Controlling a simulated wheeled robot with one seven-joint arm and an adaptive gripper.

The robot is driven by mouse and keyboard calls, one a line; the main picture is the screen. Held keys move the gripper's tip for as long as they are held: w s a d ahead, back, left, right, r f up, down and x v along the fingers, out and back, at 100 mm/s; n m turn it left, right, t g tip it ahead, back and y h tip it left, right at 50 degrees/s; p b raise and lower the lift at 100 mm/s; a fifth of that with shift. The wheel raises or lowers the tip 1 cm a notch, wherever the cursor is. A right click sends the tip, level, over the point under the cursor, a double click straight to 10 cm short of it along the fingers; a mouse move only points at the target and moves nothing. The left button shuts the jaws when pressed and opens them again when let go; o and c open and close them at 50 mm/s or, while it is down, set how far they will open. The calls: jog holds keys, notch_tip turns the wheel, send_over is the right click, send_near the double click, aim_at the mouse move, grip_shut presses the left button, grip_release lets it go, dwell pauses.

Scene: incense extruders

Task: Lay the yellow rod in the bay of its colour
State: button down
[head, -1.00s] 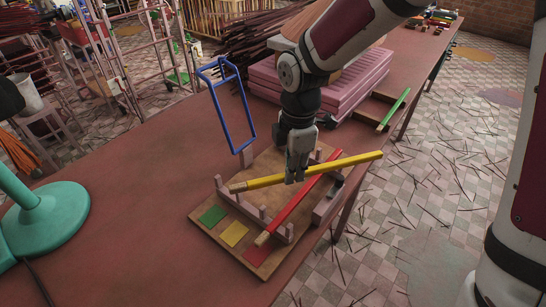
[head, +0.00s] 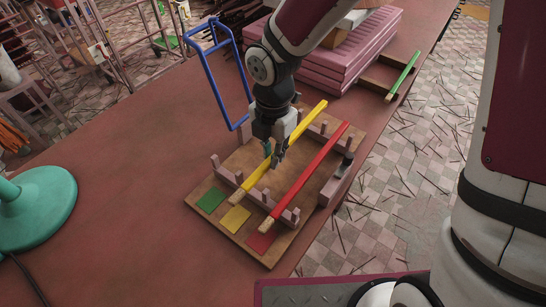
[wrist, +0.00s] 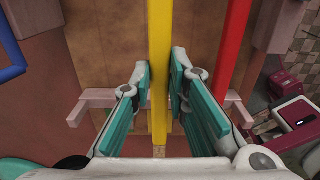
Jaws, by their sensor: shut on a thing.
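The yellow rod (head: 306,121) lies lengthwise over the middle bay of the wooden rack board (head: 222,165), its near end by the yellow patch (head: 235,219). My gripper (head: 276,160) is shut on the rod around its middle; in the wrist view the teal finger pads (wrist: 163,75) stand on both sides of it. The rod is roughly parallel to the red rod (head: 318,167), apart from it on its left. I cannot tell whether the yellow rod touches the rails or hangs just above them.
The red rod ends by the red patch (head: 261,238). The bay of the green patch (head: 211,200) is empty. A green rod (head: 403,76) lies at the table's far right edge. A blue frame (head: 222,75) stands behind left, near pink stacked slabs (head: 345,58).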

jog(key=shift+f, duration=1.25)
jog(key=shift+f, duration=0.1)
jog(key=shift+f+b, duration=0.35)
jog(key=c, duration=1.6)
grip_release()
jog(key=shift+o, duration=0.2)
